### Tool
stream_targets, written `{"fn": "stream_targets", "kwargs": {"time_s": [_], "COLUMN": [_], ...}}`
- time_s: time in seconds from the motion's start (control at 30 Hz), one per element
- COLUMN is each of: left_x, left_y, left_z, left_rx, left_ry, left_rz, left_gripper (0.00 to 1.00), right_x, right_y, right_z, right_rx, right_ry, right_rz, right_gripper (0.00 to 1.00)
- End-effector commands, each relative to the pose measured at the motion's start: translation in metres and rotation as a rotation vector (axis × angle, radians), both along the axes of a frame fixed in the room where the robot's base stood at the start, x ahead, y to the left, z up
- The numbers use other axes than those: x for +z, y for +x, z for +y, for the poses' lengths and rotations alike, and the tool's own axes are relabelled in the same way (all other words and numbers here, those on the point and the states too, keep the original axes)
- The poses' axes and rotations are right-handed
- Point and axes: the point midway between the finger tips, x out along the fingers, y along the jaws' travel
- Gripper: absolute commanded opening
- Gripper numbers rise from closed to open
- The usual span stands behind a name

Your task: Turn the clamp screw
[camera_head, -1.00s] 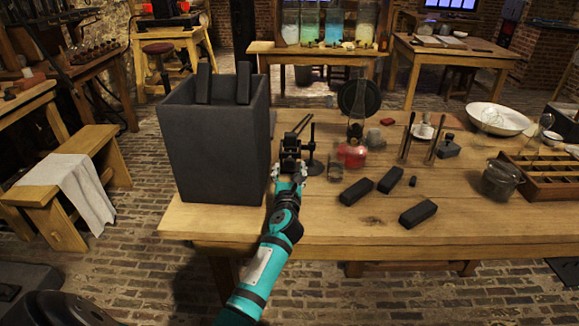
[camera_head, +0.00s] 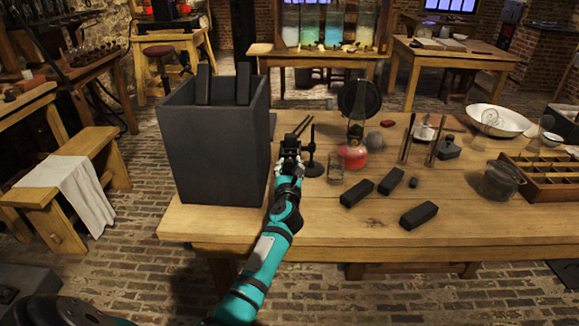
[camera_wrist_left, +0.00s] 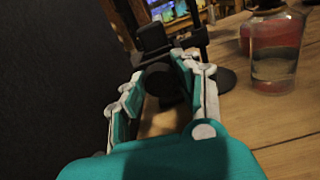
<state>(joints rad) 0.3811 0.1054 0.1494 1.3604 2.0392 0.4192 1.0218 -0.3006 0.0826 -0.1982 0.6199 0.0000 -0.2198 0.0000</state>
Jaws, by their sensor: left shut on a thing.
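The dark clamp stand (camera_head: 313,160) stands on the wooden table, just right of the big dark box. A dark clamp with two thin prongs (camera_head: 303,126) reaches away beside it. My left gripper (camera_head: 289,152) is at the near end of this clamp. In the left wrist view, its two teal-and-white fingers (camera_wrist_left: 158,92) close around a dark rounded piece (camera_wrist_left: 160,78), which looks like the clamp screw. The fingers partly hide the screw, and its turn angle cannot be read. My right gripper is not in view.
The tall dark box (camera_head: 215,150) stands close on the left. Black blocks (camera_head: 390,181) lie further right. The table's front (camera_head: 310,225) is clear.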

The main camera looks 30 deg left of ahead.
Motion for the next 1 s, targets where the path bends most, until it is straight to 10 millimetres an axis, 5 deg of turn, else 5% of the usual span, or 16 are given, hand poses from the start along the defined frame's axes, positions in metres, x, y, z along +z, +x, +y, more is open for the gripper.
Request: {"fn": "stream_targets", "kwargs": {"time_s": [0.47, 1.0], "left_x": [0.002, 0.003], "left_y": [0.0, 0.0], "left_z": [0.0, -0.001], "left_rx": [-0.001, -0.002], "left_ry": [0.091, 0.498], "left_rz": [0.057, 0.308], "left_gripper": [0.0, 0.0], "right_x": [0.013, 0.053], "right_y": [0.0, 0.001], "right_z": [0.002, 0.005], "right_rx": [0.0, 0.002], "right_ry": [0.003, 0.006], "right_rz": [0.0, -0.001], "right_gripper": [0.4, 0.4]}}
